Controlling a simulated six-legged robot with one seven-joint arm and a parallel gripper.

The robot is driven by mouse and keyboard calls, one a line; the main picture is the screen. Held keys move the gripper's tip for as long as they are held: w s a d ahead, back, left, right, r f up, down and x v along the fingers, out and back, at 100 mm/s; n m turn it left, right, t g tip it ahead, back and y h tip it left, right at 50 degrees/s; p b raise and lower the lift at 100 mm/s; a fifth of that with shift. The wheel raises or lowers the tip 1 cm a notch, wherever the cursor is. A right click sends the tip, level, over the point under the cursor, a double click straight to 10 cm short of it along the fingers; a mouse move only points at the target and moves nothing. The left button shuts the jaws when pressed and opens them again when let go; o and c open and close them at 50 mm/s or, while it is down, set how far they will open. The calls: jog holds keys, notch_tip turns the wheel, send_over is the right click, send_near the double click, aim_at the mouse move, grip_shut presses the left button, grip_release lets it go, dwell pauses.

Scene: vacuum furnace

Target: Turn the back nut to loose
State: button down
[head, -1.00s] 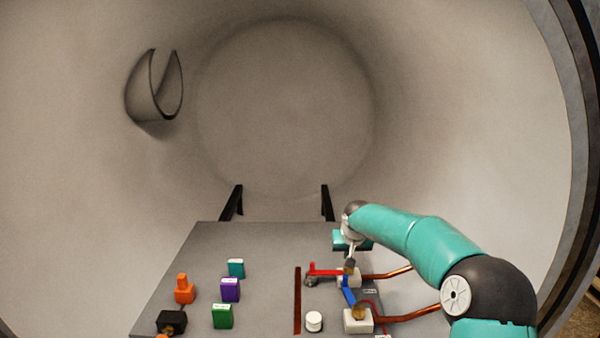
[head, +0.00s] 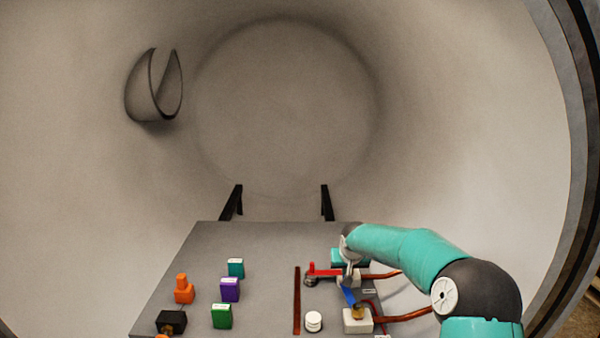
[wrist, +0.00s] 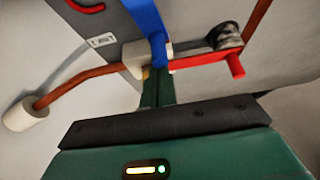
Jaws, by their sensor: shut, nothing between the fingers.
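The back white block (head: 352,279) stands on the right part of the grey board, with a red bar (head: 324,271) to its left and a blue bar (head: 349,297) in front. My gripper (head: 348,283) is at this block and hides the back nut in the head view. In the wrist view, the shut green fingers (wrist: 157,85) reach the block (wrist: 133,55), beside the blue bar (wrist: 148,18) and red bar (wrist: 205,62). A small brass patch, perhaps the nut, shows beside the fingers; contact is unclear. The front brass nut (head: 358,312) sits on the front white block (head: 356,325).
Copper tubes (head: 408,315) run right from the blocks. A teal block (head: 343,257) lies behind my gripper. A copper strip (head: 297,300) and white cylinder (head: 314,322) are to the left. Orange, purple and green (head: 222,316) blocks stand farther left; the board's back left is clear.

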jog(key=shift+w+d, duration=0.2)
jog(key=shift+w, duration=0.15)
dwell(0.3)
jog(key=shift+d, duration=0.1)
jog(key=shift+s+d, duration=0.1)
jog(key=shift+d, duration=0.4)
jog(key=shift+a, duration=0.1)
jog(key=shift+s, duration=0.45)
notch_tip(320, 180, up, 6)
dwell(0.3)
dwell(0.4)
